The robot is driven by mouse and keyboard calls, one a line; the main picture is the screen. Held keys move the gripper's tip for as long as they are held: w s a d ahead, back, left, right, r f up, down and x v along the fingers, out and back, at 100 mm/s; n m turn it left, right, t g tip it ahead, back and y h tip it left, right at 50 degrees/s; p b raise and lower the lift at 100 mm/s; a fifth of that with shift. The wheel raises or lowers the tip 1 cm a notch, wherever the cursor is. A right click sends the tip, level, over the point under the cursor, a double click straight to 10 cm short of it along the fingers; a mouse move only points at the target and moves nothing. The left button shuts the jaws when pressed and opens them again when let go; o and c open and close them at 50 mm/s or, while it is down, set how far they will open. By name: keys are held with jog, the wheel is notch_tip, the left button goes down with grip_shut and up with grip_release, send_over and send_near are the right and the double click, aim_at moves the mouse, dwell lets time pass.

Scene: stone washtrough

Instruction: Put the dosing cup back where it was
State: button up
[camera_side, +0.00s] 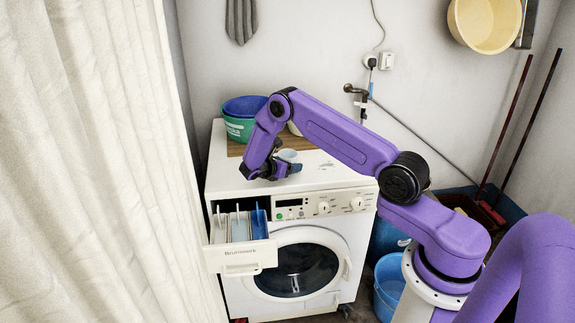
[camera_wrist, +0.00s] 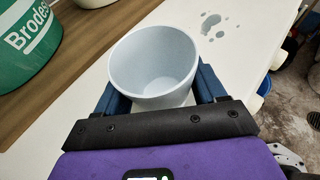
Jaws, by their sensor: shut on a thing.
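The dosing cup (camera_wrist: 153,62) is a small pale blue-grey cup, upright and empty in the wrist view. My gripper (camera_wrist: 157,90) is shut on the cup, with a dark blue finger on each side of it. In the side view, the cup (camera_side: 288,155) shows at my gripper (camera_side: 279,168), over the top of the white washing machine (camera_side: 330,176). I cannot tell whether the cup's base touches the machine top.
Green and blue tubs (camera_side: 240,128) stand on a wooden board (camera_side: 236,149) at the machine's back left. The detergent drawer (camera_side: 240,256) is pulled out at the front left. Wet spots (camera_wrist: 212,24) mark the white top beyond the cup. Blue buckets (camera_side: 388,285) stand right of the machine.

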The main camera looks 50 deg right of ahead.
jog(key=shift+f, duration=0.15)
jog(key=o, duration=1.1)
